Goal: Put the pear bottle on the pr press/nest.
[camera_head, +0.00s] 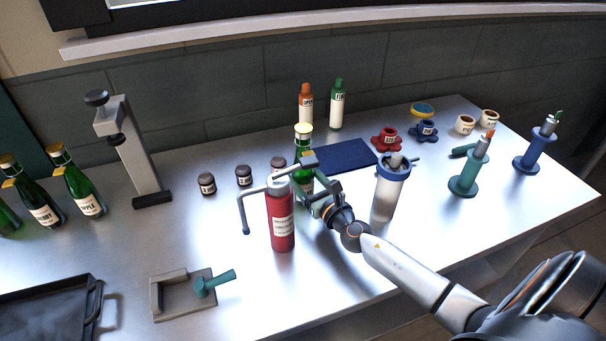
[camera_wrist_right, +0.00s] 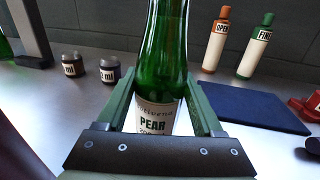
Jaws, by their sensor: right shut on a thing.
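The pear bottle (camera_wrist_right: 162,60) is green glass with a white label reading PEAR. In the head view it shows (camera_head: 303,150) with a gold cap, upright, partly behind the red bottle. My right gripper (camera_wrist_right: 160,112) is shut on it, one finger on each side at label height. Its base is hidden, so I cannot tell whether it touches the table. A grey upright press stand (camera_head: 130,150) with black knobs and a dark foot stands at the left back, its foot empty. No sign naming a nest is readable. My left gripper is not in view.
A red bottle with a bent grey lever (camera_head: 282,220) stands close in front of the pear bottle. A blue-topped cylinder (camera_head: 387,190) is to the right, a dark blue mat (camera_head: 345,156) behind. Small labelled jars (camera_head: 207,184) stand left. A grey block with teal handle (camera_head: 183,292) lies front left.

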